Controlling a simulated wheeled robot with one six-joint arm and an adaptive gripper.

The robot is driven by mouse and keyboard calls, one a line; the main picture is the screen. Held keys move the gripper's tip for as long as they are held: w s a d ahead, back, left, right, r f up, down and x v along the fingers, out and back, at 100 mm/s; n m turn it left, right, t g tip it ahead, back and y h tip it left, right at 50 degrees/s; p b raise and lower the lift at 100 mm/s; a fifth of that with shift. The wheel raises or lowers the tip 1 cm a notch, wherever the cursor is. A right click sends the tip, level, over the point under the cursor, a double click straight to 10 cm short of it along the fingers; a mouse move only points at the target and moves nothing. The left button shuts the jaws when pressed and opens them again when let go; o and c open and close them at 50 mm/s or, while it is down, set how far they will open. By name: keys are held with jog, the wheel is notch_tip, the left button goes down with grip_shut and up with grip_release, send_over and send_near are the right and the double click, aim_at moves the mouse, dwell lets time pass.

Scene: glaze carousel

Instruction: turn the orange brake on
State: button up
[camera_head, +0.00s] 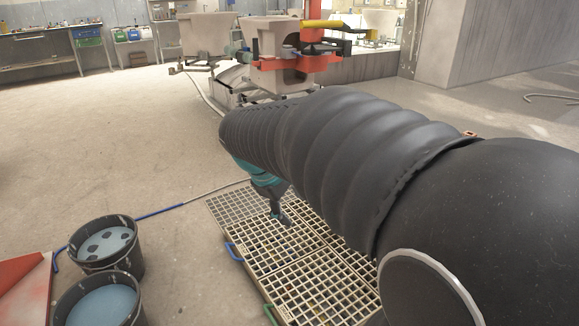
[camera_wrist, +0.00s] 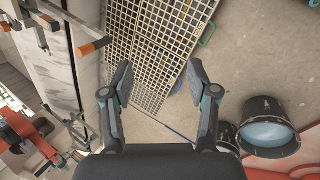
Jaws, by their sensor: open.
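The carousel (camera_head: 290,55) stands at the back centre in the head view, with beige basins, an orange-red post (camera_head: 312,14) and a yellow lever (camera_head: 323,24) near its top. In the wrist view, an orange-ended piece (camera_wrist: 95,46) sits on a metal bar at the upper left. I cannot tell which orange part is the brake. My gripper (camera_wrist: 159,79) is open and empty, pointing at the floor and grating. In the head view it (camera_head: 279,214) hangs low in front of the carousel, partly hidden by my arm, clearly apart from it.
Floor gratings (camera_head: 290,262) lie below my gripper. Two dark buckets of bluish liquid (camera_head: 105,246) stand at the lower left, near a red surface (camera_head: 25,292) and a blue hose (camera_head: 160,211). Workbenches (camera_head: 40,62) line the back wall. The floor left of the carousel is open.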

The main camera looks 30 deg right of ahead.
jog(key=w+d+f+n+g+h, duration=0.2)
jog(key=w+d+f+n+h, duration=0.3)
jog(key=w, duration=0.5)
jog(key=w+d+f+n+g+h, duration=0.1)
jog(key=w+d+f+n+h, duration=0.15)
jog(key=w+d+f, duration=0.55)
jog(key=w+d+f+n+g+h, duration=0.25)
jog(key=w+d+f+h, duration=0.3)
jog(key=w, duration=0.55)
jog(key=shift+n+t+y, duration=0.3)
jog(key=shift+t, duration=0.15)
jog(key=s+d, duration=0.1)
jog(key=d, duration=0.3)
jog(key=s+d+p, duration=0.1)
jog(key=d, duration=0.8)
jog(key=shift+s+d+f, duration=0.2)
jog(key=shift+s+d, duration=0.1)
jog(key=shift+s, duration=0.1)
grip_shut()
